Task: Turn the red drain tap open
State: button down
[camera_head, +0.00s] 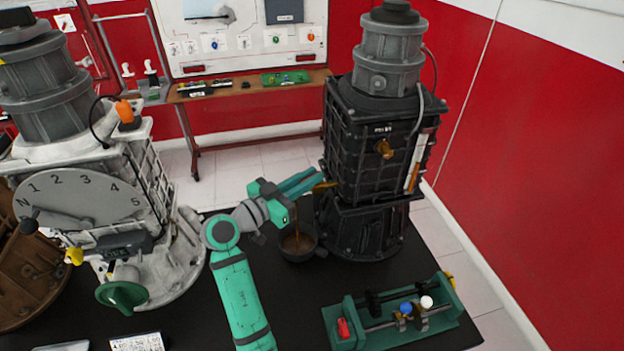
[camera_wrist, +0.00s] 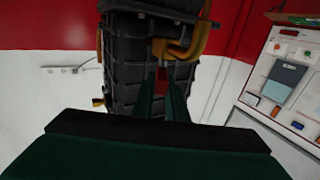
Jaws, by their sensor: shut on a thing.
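The black engine trainer (camera_head: 360,150) stands upright at the back right of the dark table. My gripper (camera_head: 308,183) reaches its left side, beside a brass drain fitting (camera_head: 325,186). In the wrist view, my gripper's fingers (camera_wrist: 162,97) are closed around a small red piece, the drain tap (camera_wrist: 163,87), below a bent brass pipe (camera_wrist: 185,45). The tap is mostly hidden by the fingers, and its angle is hard to tell. A dark bowl (camera_head: 283,254) stands below, holding brown liquid. A thin orange-brown stream (camera_head: 297,220) shows above it.
A grey engine trainer (camera_head: 75,195) with a numbered dial stands at the left. A green fixture (camera_head: 395,318) with a red block and knobs lies at the front right. A workbench (camera_head: 250,90) stands against the back wall. The table's front middle is mostly bare.

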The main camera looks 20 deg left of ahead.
jog(key=m+g+h, duration=0.2)
jog(key=h, duration=0.1)
jog(key=a+m+g+h, duration=0.1)
jog(key=m+h, duration=0.1)
jog(key=shift+w+g, duration=0.35)
jog(key=shift+g, duration=0.05)
jog(key=shift+w+a+m+g+h, duration=0.1)
jog(key=shift+w+m+g+h, duration=0.05)
jog(key=shift+m+g+h, duration=0.7)
jog(key=shift+g, duration=0.35)
jog(key=c, duration=1.8)
grip_release()
jog(key=shift+o, duration=0.2)
jog(key=v, duration=0.7)
jog(key=shift+a, duration=0.25)
jog(key=shift+f, duration=0.2)
